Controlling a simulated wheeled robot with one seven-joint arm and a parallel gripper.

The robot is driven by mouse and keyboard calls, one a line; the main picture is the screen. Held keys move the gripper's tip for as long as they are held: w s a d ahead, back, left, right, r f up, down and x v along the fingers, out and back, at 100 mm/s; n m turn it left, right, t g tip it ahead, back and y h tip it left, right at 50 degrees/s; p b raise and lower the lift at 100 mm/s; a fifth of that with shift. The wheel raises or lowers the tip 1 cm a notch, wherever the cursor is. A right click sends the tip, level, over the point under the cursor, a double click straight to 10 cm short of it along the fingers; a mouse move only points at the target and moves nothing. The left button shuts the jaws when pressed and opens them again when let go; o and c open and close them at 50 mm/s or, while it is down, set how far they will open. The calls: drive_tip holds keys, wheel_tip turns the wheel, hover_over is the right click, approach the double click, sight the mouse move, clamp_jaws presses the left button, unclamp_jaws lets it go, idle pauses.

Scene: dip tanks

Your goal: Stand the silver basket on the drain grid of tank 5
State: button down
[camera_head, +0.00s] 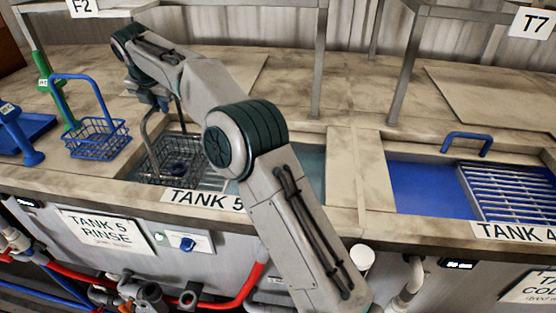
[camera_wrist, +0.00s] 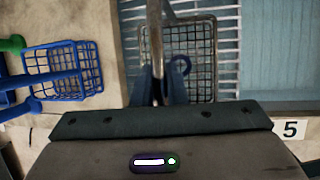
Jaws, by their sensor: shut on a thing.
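The silver basket (camera_head: 172,158) is a dark grey wire basket with a tall handle, upright in the left part of tank 5 (camera_head: 312,160). My gripper (camera_head: 163,101) is shut on the top of its handle, which also shows between my fingers (camera_wrist: 156,88) in the wrist view. In the wrist view the basket (camera_wrist: 205,55) lies over the pale bars of the drain grid (camera_wrist: 228,72), with bars showing on both sides. I cannot tell whether its bottom touches the grid. A blue round thing (camera_wrist: 181,64) is inside the basket. My arm hides part of the tank.
A blue wire basket (camera_head: 98,140) stands on the counter left of tank 5. Frame posts rise behind the tanks.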

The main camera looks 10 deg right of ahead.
drive_tip(key=shift+f, duration=0.3)
drive_tip(key=c, duration=1.4)
unclamp_jaws()
drive_tip(key=shift+o, duration=0.2)
drive_tip(key=shift+f, duration=0.1)
drive_tip(key=shift+s+d+r+p, duration=0.1)
drive_tip(key=shift+r+p, duration=0.65)
drive_tip(key=shift+r, duration=0.25)
drive_tip(key=p+v, duration=0.3)
drive_tip(key=v, duration=0.3)
drive_tip(key=shift+s, duration=0.3)
